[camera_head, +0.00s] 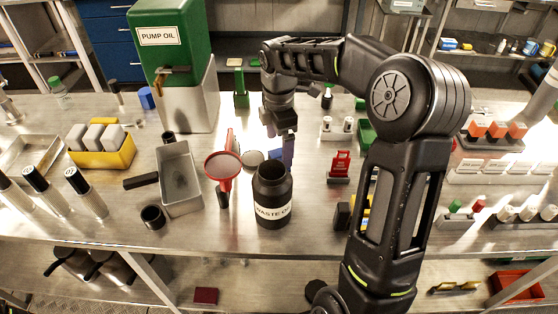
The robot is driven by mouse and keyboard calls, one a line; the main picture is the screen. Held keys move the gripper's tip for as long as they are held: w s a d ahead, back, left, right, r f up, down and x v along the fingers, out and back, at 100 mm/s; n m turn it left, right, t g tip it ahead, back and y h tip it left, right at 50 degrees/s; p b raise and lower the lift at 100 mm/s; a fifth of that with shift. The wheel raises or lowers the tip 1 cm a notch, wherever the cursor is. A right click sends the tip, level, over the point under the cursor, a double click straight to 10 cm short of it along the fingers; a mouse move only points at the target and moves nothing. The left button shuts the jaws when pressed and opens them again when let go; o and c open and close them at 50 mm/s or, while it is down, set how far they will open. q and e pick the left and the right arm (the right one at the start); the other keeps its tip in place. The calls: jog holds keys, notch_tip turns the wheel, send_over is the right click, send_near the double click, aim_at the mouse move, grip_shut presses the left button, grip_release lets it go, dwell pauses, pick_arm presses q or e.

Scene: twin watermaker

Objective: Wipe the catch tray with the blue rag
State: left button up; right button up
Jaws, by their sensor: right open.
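The catch tray (181,190) is a long grey metal tray. It lies on the steel bench in front of the pump oil container (172,60), below its spout. My right arm reaches across from the right, and my right gripper (283,134) is open and points down behind the black waste jar. A blue-violet item (288,152), possibly the blue rag, shows just under the gripper and is partly hidden. I cannot tell if they touch. A small bright blue item (146,97) lies left of the pump oil container. My left gripper is not in view.
A red funnel (223,168) and the black waste jar (272,196) stand between the tray and my right gripper. A yellow block holder (103,149) and a small black cup (153,217) are left of the tray. A red tag stand (340,167) is to the right.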

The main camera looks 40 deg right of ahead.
aim_at(279, 157)
jog(key=shift+f, duration=0.15)
notch_tip(279, 157, down, 5)
jog(key=shift+w+p, duration=0.1)
jog(key=shift+p, duration=0.45)
jog(key=shift+c, duration=0.5)
jog(key=c, duration=1.5)
notch_tip(279, 157, up, 10)
jog(key=b, duration=0.1)
